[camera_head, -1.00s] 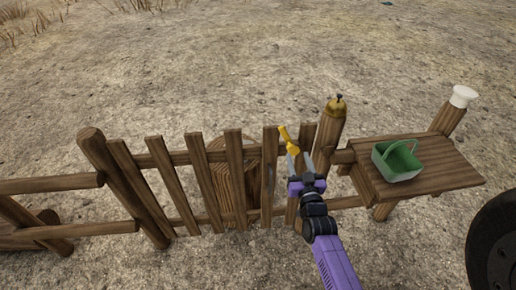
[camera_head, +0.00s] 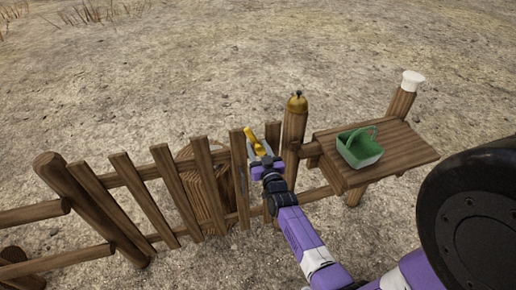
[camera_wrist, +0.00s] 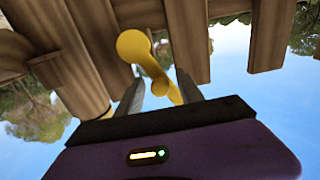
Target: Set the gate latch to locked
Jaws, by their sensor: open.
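The gate (camera_head: 200,170) is a row of brown wooden pickets on rails, beside a post (camera_head: 294,135). The yellow latch (camera_head: 254,140) sits near the top of the gate, close to that post. In the wrist view the latch (camera_wrist: 150,65) shows a round knob end and a bent arm whose lower part lies between my fingers. My gripper (camera_head: 260,158) is open at the latch, with its grey fingers (camera_wrist: 157,95) apart on either side of it. I cannot tell whether either finger touches it. The lower end of the latch is partly hidden by my gripper.
A wooden shelf (camera_head: 405,148) with a green basket (camera_head: 360,147) stands right of the gate post. A dark wheel (camera_head: 475,215) fills the lower right.

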